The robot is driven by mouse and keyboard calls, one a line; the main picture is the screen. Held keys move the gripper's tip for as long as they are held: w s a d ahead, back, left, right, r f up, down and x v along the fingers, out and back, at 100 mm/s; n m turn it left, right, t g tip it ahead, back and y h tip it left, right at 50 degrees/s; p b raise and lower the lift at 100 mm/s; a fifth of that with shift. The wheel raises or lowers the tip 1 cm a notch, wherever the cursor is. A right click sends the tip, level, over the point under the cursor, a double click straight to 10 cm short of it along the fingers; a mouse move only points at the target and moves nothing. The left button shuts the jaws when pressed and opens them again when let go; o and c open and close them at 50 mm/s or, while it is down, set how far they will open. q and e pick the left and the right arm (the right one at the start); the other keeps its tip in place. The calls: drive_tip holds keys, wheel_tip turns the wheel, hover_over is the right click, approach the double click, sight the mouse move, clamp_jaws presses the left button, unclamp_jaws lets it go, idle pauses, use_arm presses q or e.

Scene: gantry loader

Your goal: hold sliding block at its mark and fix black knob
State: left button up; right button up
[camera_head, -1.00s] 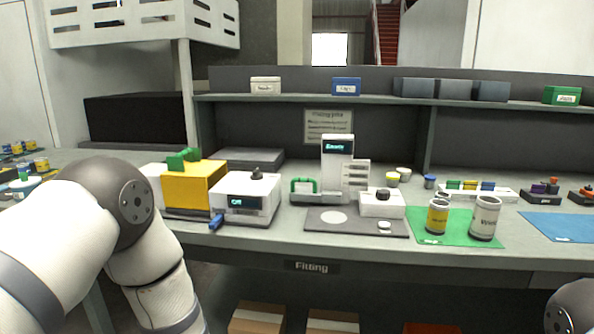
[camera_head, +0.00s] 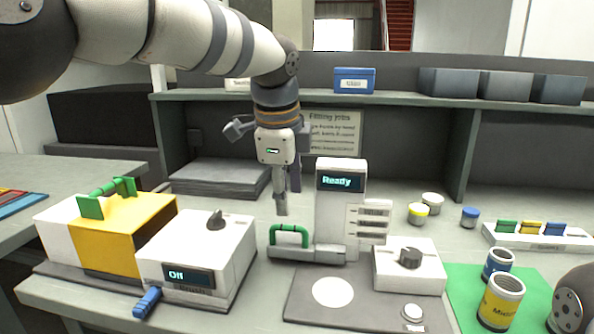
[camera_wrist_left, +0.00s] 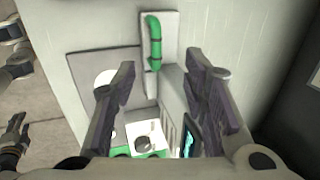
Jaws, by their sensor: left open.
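My left gripper (camera_head: 282,205) is open and empty, pointing down above a green handle (camera_head: 289,229). The handle stands on a low grey block (camera_head: 305,254) at the foot of a white machine (camera_head: 340,205) whose display reads "Ready". In the left wrist view my open gripper (camera_wrist_left: 160,65) has the green handle (camera_wrist_left: 154,45) in line between its fingers, not gripped. I cannot tell which part is the sliding block, or see its mark. A black knob (camera_head: 410,257) sits on a white box (camera_head: 408,280) to the right; it also shows in the left wrist view (camera_wrist_left: 142,144). My right gripper is not visible.
A white device (camera_head: 203,258) reading "Off", with its own dark knob (camera_head: 215,219) and a blue lever (camera_head: 147,302), stands left. A yellow box (camera_head: 150,228) is beyond it. A grey mat (camera_head: 310,310) lies in front; cans (camera_head: 501,305) stand on a green mat (camera_head: 460,290) at right.

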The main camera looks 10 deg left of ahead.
sight(288, 226)
use_arm(q)
drive_tip(key=x, duration=0.2)
drive_tip(key=b+x, duration=0.1)
drive_tip(key=x, duration=0.3)
drive_tip(key=shift+s+f, duration=0.3)
drive_tip(key=shift+f, duration=0.05)
drive_tip(key=shift+b+x, duration=0.3)
drive_tip(key=shift+x, duration=0.6)
drive_tip(key=shift+w, duration=0.1)
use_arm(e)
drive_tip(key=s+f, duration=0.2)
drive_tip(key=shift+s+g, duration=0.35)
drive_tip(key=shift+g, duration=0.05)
use_arm(q)
drive_tip(key=shift+r, duration=0.15)
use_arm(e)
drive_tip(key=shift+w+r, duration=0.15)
use_arm(q)
clamp_jaws()
